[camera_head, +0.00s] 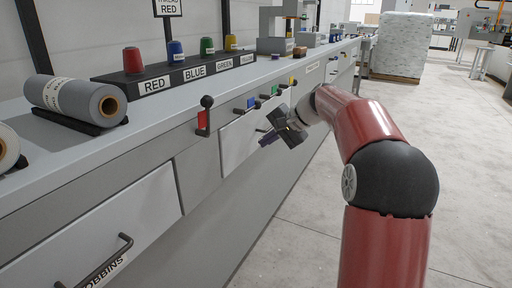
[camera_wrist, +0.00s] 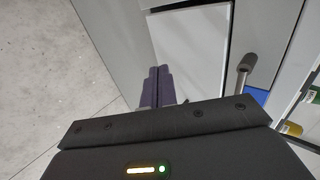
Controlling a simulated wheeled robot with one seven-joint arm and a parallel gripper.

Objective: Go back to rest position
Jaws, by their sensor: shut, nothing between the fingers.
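My gripper (camera_head: 268,140) is at the end of my red arm, in front of the bench's drawer fronts in the head view. In the wrist view its two purple fingers (camera_wrist: 157,86) are together with nothing between them. The fingers overlap a white drawer front (camera_wrist: 190,45) in that view; I cannot tell the exact gap to it. A lever with a blue plate (camera_head: 252,102) is just up and left of the gripper. Its dark knob (camera_wrist: 247,62) shows right of the fingers in the wrist view.
A red-plated lever (camera_head: 203,118) stands upright on the bench front. Green and yellow levers lie farther along. Colored thread spools stand on a labeled rack (camera_head: 190,75); a grey roll (camera_head: 75,98) lies nearer. A drawer handle (camera_head: 105,262) juts out. The floor (camera_head: 310,215) is clear.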

